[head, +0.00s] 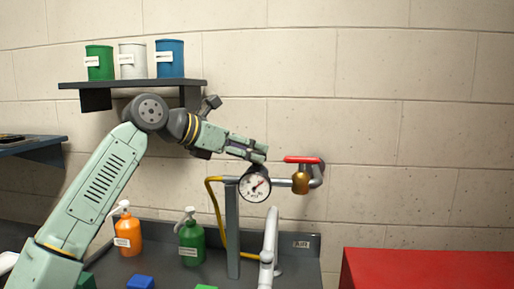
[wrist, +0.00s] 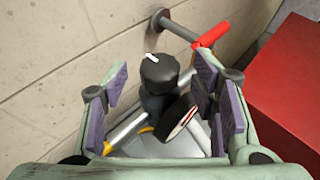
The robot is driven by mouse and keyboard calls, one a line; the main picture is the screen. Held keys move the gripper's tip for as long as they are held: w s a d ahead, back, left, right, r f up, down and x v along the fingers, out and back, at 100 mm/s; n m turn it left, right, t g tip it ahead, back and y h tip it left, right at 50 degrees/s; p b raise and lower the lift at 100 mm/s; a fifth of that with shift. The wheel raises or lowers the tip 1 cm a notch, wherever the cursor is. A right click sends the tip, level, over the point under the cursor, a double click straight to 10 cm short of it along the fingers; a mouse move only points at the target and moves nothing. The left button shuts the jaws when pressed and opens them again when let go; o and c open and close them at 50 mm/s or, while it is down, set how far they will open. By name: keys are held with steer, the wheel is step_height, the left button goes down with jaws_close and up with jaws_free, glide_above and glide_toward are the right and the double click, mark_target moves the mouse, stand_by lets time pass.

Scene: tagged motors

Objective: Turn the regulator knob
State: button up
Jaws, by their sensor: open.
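The regulator knob (wrist: 158,73) is black with a white mark on its top. In the wrist view it stands between the two fingers of my gripper (wrist: 161,80), with visible gaps on both sides. The pressure gauge (wrist: 180,125) is beside it, partly covered by the right finger. In the head view my gripper (head: 260,152) is just above the gauge (head: 255,185) and hides most of the knob. My gripper is open and holds nothing.
A red valve handle (head: 302,159) on a brass valve (head: 300,183) is close on the right. A shelf (head: 140,84) with several cans is at upper left. A red box (head: 430,268) is at lower right.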

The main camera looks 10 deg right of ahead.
mark_target(255, 152)
steer(key=shift+p+x, duration=0.3)
steer(key=shift+x, duration=1.4)
steer(key=c, duration=1.2)
steer(key=shift+o, duration=0.2)
steer(key=shift+f+t+b, duration=0.1)
steer(key=shift+t+b, duration=0.2)
steer(key=shift+b, duration=0.15)
